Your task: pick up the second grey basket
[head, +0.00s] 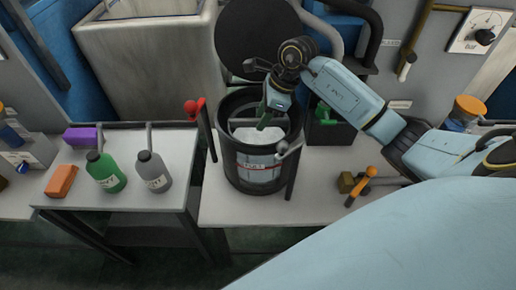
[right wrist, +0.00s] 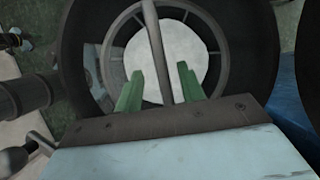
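No thing shows plainly as a second grey basket. A dark round drum (head: 235,172) with a labelled front stands on the light bench, with a pale round surface inside its rim. My right gripper (head: 268,115) reaches down over its opening. In the right wrist view its green fingers (right wrist: 160,85) are apart, with a thin grey bar (right wrist: 153,30) running between them. Gaps show on both sides of the bar. Beneath are a grey ring (right wrist: 106,50) and a white disc (right wrist: 190,45); whether the bar is a basket handle I cannot tell. My left gripper is out of view.
A red-knobbed lever (head: 206,130) stands left of the drum, an orange-topped lever (head: 361,186) to its right. A green bottle (head: 106,173), a grey bottle (head: 153,172), a purple block (head: 83,138) and an orange block (head: 61,181) sit on the left bench. A pale basin (head: 155,65) stands behind.

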